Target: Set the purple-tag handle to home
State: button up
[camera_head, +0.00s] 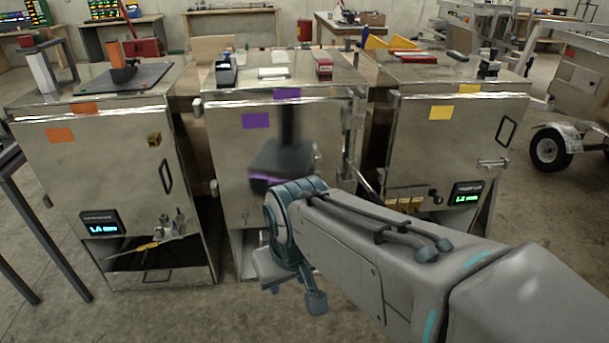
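The purple-tag cabinet (225,145) stands in the middle, a shiny metal box with one purple tag (256,120) on its front door and another purple tag (287,93) on its upper edge. My gripper (290,275) is in front of the cabinet's lower part, mostly hidden by my wrist.
An orange-tag cabinet (55,180) stands at left, with a dark handle and a lit display. A yellow-tag cabinet (460,140) stands at right, with a similar handle and display. Small items lie on the cabinet tops. A trailer wheel (549,148) is far right. Floor is open at lower left.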

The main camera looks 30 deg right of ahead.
aim_at(349, 165)
jog(key=u, duration=2.4)
jog(key=k, duration=1.5)
jog(key=z, duration=2.55)
